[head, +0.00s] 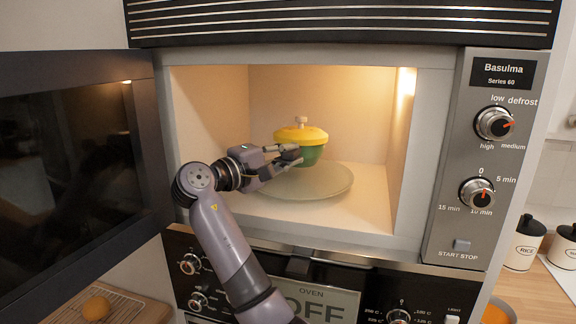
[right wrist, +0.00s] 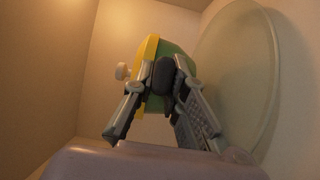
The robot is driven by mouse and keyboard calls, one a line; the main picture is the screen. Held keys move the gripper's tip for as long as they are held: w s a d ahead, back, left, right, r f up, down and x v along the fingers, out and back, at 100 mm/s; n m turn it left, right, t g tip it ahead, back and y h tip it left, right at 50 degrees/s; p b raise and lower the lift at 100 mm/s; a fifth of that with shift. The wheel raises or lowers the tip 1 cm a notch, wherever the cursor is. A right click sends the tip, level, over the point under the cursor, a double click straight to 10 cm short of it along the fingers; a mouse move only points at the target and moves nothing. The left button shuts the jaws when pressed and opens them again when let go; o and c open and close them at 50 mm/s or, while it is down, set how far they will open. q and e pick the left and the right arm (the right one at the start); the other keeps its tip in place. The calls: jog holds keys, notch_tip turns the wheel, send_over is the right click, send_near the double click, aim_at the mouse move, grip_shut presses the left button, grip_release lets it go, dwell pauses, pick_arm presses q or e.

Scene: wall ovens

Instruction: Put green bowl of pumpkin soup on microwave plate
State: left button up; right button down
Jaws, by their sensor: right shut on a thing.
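The green bowl (head: 311,156) with a yellow lid (head: 300,134) is inside the open microwave, upright. The lid has a pale knob on top and hides any soup. My right gripper (head: 294,157) reaches in from the left and is shut on the bowl's side. In the right wrist view the bowl (right wrist: 175,62) is between the fingers (right wrist: 163,85), with the plate (right wrist: 235,70) to its right. My left gripper is not in view.
The microwave door (head: 75,170) stands open at the left. The control panel (head: 480,160) is at the right. An oven (head: 325,300) is below. A wooden board with a round orange-brown item (head: 96,308) is at the lower left. Rice jars (head: 524,243) stand on the right counter.

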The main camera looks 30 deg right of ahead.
notch_tip(320, 180, down, 2)
jog(key=shift+w+f+p, duration=0.15)
jog(key=shift+f+p, duration=0.1)
jog(key=shift+p, duration=0.15)
jog(key=shift+f, duration=0.35)
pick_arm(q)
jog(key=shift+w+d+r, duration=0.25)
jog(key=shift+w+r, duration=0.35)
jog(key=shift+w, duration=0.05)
pick_arm(e)
jog(key=shift+f, duration=0.1)
jog(key=c, duration=2)
grip_release()
jog(key=shift+f, duration=0.15)
jog(key=shift+c, duration=0.2)
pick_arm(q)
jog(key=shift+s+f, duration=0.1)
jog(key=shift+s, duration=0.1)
pick_arm(e)
jog(key=o, duration=0.4)
jog(key=shift+o, duration=0.2)
